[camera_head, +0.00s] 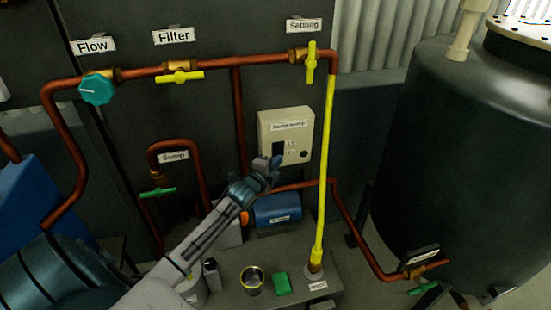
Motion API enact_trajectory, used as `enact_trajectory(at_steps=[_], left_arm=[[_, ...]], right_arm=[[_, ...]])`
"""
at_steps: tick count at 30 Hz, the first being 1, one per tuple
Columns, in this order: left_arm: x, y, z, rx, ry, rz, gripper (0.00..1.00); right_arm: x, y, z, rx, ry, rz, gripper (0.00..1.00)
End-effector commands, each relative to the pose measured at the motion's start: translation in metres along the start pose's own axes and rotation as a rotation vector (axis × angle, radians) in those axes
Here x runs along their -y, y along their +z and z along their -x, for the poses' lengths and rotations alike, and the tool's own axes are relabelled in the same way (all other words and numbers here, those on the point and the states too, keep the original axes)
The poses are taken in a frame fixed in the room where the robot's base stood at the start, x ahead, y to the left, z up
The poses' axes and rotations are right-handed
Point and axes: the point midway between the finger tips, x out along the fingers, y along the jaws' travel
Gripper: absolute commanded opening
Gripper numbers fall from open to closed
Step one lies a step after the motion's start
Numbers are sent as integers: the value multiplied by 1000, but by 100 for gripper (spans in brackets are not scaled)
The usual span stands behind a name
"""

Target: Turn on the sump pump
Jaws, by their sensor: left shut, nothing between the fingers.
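A cream control box (294,122) hangs on the dark panel in the middle of the view. Its label is too blurred to read with certainty. A dark switch (278,149) sits at the left of its lower face, and a round black knob (304,154) at the lower right. My left gripper (275,163) is shut and empty. In the picture its tip lies just below the dark switch, over the box's lower left; I cannot tell whether it touches. The switch's position is too small to tell. My right gripper is not in view.
Copper pipes with a teal Flow knob (97,89), yellow Filter valve (180,77) and yellow Settling valve (311,62) run above. A green Sump valve (158,192) is left. A yellow pipe (324,170) stands right of the box. A large dark tank (455,150) fills the right.

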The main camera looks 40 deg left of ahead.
Motion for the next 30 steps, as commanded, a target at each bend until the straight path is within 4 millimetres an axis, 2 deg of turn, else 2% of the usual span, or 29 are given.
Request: enact_trajectory(at_steps=[18, 30], left_arm=[[-3, 11, -11, 1, 0, 1, 0], [-3, 11, -9, 2, 0, 1, 0]], right_arm=[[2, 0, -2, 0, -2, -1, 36], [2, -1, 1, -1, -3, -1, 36]])
